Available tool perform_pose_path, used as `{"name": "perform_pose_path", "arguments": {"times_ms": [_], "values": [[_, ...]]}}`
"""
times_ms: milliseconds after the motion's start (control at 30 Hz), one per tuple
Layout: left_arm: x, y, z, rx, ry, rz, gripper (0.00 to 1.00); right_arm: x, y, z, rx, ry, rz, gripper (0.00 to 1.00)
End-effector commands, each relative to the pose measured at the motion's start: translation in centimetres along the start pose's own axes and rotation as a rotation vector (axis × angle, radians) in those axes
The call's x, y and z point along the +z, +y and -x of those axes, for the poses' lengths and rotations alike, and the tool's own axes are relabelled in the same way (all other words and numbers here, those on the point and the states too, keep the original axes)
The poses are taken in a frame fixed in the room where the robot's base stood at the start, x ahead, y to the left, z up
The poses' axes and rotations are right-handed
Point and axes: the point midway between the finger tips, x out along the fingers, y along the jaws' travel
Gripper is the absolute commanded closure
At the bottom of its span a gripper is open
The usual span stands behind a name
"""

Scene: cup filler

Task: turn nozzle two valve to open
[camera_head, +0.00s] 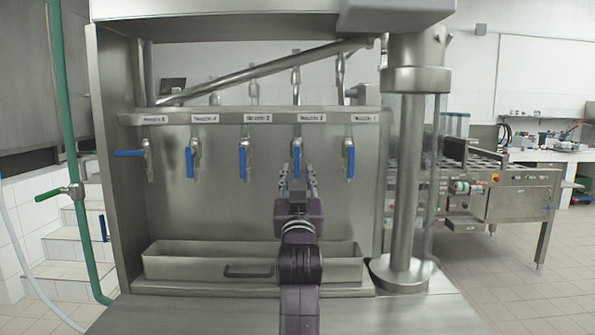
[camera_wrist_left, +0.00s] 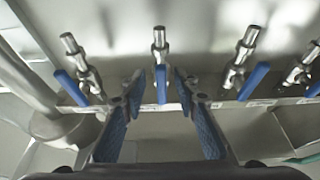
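The nozzle two valve has a blue lever (camera_head: 297,158) that hangs straight down below its label in the head view. In the left wrist view the same blue lever (camera_wrist_left: 161,85) stands in the middle, under its steel nozzle (camera_wrist_left: 160,45). My left gripper (camera_head: 297,178) comes up from below and points at this lever. In the left wrist view its open fingers (camera_wrist_left: 160,92) have the lever between their tips, with a visible gap on both sides. Whether the tips reach its depth is hard to tell. My right gripper is in neither view.
Neighbouring levers hang down at nozzle one (camera_head: 350,162), nozzle three (camera_head: 242,160) and nozzle four (camera_head: 189,162). The nozzle five lever (camera_head: 128,153) lies sideways. A steel trough (camera_head: 190,268) is below, and a thick steel column (camera_head: 405,180) stands to the right.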

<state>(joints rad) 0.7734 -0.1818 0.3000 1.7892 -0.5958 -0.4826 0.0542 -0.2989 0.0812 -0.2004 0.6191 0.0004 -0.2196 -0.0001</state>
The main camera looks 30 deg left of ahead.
Motion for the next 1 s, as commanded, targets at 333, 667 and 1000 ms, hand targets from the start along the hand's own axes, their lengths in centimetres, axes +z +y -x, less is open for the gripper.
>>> {"name": "perform_pose_path", "arguments": {"times_ms": [333, 667, 1000], "values": [[0.1, 0.1, 4.9, 0.001, -0.002, 0.001, 0.72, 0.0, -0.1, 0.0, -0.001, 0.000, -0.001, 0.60], [0.1, 0.0, 5.3, 0.000, -0.002, 0.001, 0.72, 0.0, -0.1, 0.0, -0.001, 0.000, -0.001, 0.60], [-0.6, 0.1, 5.0, 0.000, -0.001, 0.001, 0.72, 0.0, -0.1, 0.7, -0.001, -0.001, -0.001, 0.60]]}}
